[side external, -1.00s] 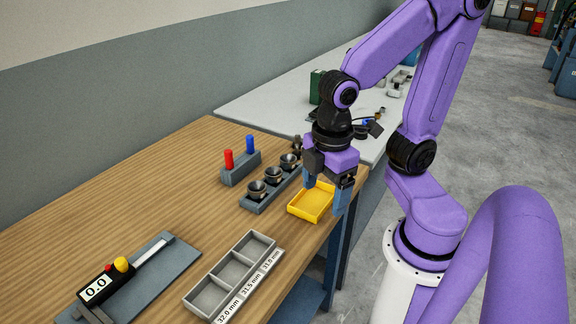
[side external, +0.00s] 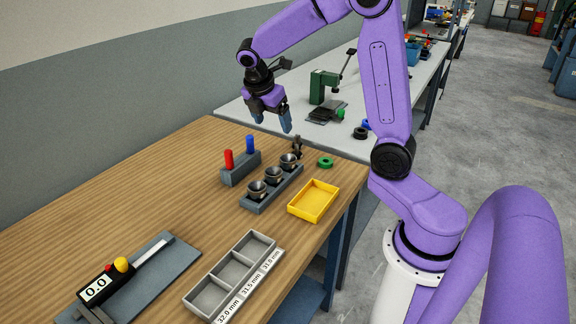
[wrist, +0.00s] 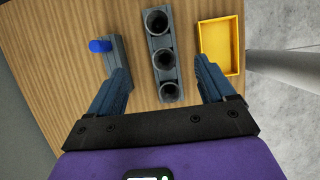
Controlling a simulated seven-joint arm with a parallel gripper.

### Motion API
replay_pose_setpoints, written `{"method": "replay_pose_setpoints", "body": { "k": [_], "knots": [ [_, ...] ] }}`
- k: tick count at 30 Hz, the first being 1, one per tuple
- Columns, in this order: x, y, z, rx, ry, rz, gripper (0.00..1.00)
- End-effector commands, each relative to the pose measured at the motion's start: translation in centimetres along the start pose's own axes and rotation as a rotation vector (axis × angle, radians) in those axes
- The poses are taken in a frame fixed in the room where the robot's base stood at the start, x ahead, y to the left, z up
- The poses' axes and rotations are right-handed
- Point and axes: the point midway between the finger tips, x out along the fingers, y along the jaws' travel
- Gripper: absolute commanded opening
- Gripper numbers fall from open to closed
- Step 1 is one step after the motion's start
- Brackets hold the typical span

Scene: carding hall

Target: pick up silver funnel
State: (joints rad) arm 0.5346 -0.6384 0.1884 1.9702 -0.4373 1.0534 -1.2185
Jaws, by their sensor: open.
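Three small silver-grey funnels stand in a row in a grey rack (side external: 262,204): a front one (side external: 257,190), a middle one (side external: 273,175) and a back one (side external: 289,160). They look alike. In the wrist view, the funnels are dark round mouths, with the middle one (wrist: 164,58) between my fingers in the picture. My gripper (side external: 272,122) is open and empty. It hangs above the far end of the wooden bench, higher than the rack and apart from it. Its fingers also show in the wrist view (wrist: 162,68), pointing toward the bench.
A block holds a red peg (side external: 229,159) and a blue peg (side external: 250,144) left of the rack. A yellow tray (side external: 330,187) and a green ring (side external: 325,162) lie to its right. A three-part grey tray (side external: 204,297) and a gauge (side external: 97,288) are nearer.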

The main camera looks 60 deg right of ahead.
Motion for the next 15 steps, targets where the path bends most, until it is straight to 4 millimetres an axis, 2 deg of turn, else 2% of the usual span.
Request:
{"method": "replay_pose_setpoints", "body": {
  "k": [3,8,15],
  "knots": [
    [0.5,0.5,1.0,-0.015,-0.013,-0.011,0.83],
    [1.9,0.5,1.3,-0.022,-0.017,-0.017,0.83],
    [6.3,0.3,1.3,-0.022,-0.016,-0.020,0.83]
  ]
}}
